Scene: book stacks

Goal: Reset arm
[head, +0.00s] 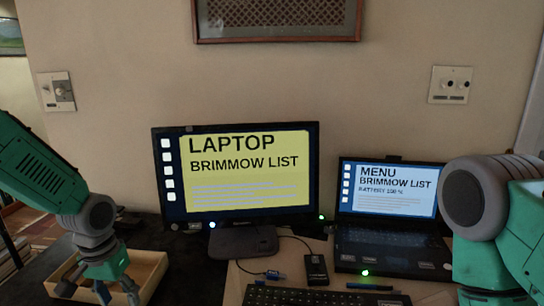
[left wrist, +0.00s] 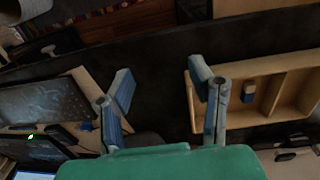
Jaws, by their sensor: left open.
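My left gripper (head: 112,288) hangs over the wooden tray (head: 151,264) at the lower left of the head view. In the left wrist view its two fingers (left wrist: 160,78) are spread wide with nothing between them. The tray (left wrist: 283,122) lies to the right of the fingers there, and a small blue and tan object (left wrist: 248,92) is in one of its compartments. My right arm shows at the right edge of the head view, in front of the laptop's right side; its gripper is out of the picture.
A monitor (head: 240,172) stands at the middle of the dark desk. An open laptop (head: 388,238) is on its right, with a keyboard (head: 315,297) in front. A small black box (head: 316,268) and cables lie between them. Dark desk surface (head: 195,280) is clear right of the tray.

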